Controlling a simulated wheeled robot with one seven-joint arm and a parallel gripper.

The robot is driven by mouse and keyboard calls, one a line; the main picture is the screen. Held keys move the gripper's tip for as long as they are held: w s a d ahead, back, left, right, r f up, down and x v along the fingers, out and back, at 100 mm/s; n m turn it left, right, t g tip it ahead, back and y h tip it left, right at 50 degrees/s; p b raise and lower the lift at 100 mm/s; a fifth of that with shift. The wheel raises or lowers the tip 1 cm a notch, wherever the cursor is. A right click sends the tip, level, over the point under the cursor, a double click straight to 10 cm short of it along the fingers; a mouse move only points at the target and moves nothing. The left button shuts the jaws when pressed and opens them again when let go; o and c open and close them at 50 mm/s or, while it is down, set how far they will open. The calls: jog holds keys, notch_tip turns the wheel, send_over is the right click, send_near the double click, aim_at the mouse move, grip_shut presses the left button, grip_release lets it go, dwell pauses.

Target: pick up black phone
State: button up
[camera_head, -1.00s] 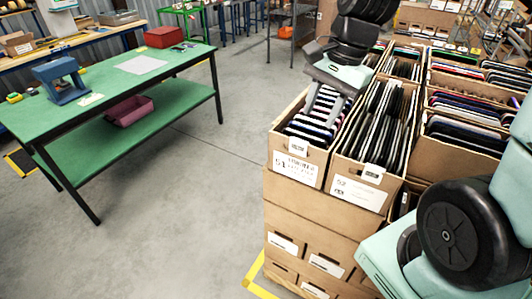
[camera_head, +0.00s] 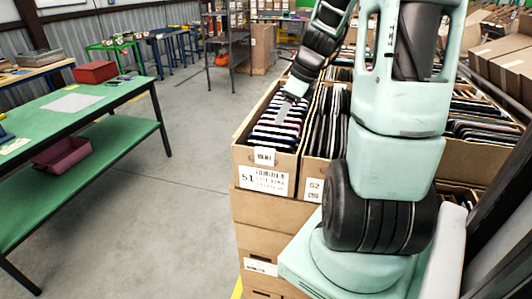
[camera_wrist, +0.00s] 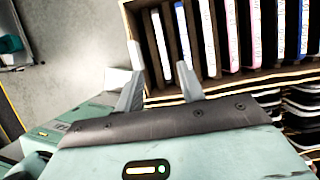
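Many thin phones with dark, white and coloured edges (camera_head: 274,131) stand in a row in the open carton labelled 51 (camera_head: 240,158). They also show in the wrist view (camera_wrist: 232,38), behind the carton's near wall (camera_wrist: 215,86). Dark flat devices (camera_head: 327,122) fill the carton to its right (camera_head: 313,168). I cannot tell which one is the black phone. My gripper (camera_head: 284,108) is over the carton labelled 51. In the wrist view its two fingers (camera_wrist: 159,76) are spread apart, with nothing seen held, near the carton's left corner.
My arm hides much of the cartons on the right. A green table (camera_head: 100,103) with a red box (camera_head: 95,72) on top and a maroon bin (camera_head: 62,153) on its lower shelf stands left. Bare floor (camera_head: 195,190) lies between table and cartons.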

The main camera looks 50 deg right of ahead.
send_over(269, 144)
jog(key=s, duration=0.2)
jog(key=f, duration=0.5)
jog(key=shift+w+d+f, duration=0.1)
jog(key=shift+d+f, duration=0.15)
jog(key=shift+d, duration=0.05)
jog(key=shift+d+p+x, duration=0.1)
jog(key=shift+p+x, duration=0.35)
jog(key=shift+x, duration=0.85)
jog(key=shift+d+p+x, duration=0.15)
jog(key=shift+p+x, duration=0.3)
jog(key=shift+x, duration=0.85)
jog(key=shift+f, duration=0.1)
grip_shut()
